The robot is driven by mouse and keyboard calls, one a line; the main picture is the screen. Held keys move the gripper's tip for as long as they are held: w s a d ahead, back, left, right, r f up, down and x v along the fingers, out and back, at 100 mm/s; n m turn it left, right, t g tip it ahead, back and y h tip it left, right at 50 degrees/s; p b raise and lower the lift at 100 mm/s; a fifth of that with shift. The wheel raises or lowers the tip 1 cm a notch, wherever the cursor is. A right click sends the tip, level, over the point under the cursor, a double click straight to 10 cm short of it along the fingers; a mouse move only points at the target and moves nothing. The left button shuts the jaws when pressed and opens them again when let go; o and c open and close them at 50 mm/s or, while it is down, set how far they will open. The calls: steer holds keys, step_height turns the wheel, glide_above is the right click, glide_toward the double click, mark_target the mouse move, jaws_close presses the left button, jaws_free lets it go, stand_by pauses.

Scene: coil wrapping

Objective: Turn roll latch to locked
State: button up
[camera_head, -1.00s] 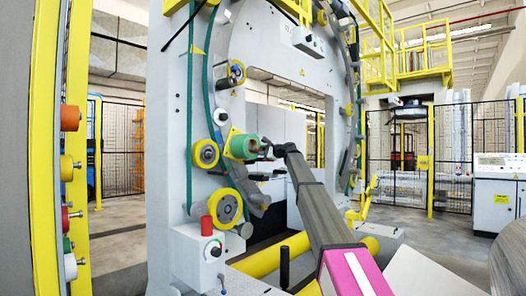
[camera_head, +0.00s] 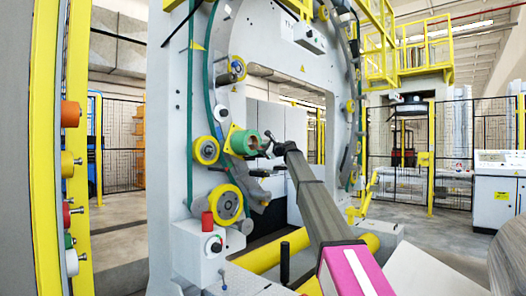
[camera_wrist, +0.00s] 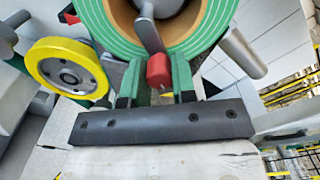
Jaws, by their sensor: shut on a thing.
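The roll latch shows in the wrist view as a grey lever with a red tip (camera_wrist: 158,70), lying across the core of a green-wrapped roll (camera_wrist: 205,38). The lever stands tilted over the roll's lower edge. My gripper (camera_wrist: 158,88) has its two green fingers on either side of the red tip and is shut on it. In the head view my gripper (camera_head: 267,143) is at the front face of the green roll (camera_head: 243,143) on the ring. The latch is too small to make out there.
A yellow-rimmed wheel (camera_wrist: 68,73) is close on the left in the wrist view, and a grey rod (camera_wrist: 243,52) is on the right. In the head view a grey control box with a red button (camera_head: 207,219) stands below the roll. Yellow rollers (camera_head: 262,262) lie beneath my arm.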

steer(key=shift+f, duration=0.1)
steer(key=o, duration=0.9)
steer(key=shift+o, duration=0.2)
steer(key=shift+s, duration=0.1)
steer(key=v, duration=1)
steer(key=shift+s+d, duration=0.2)
steer(key=shift+d, duration=0.1)
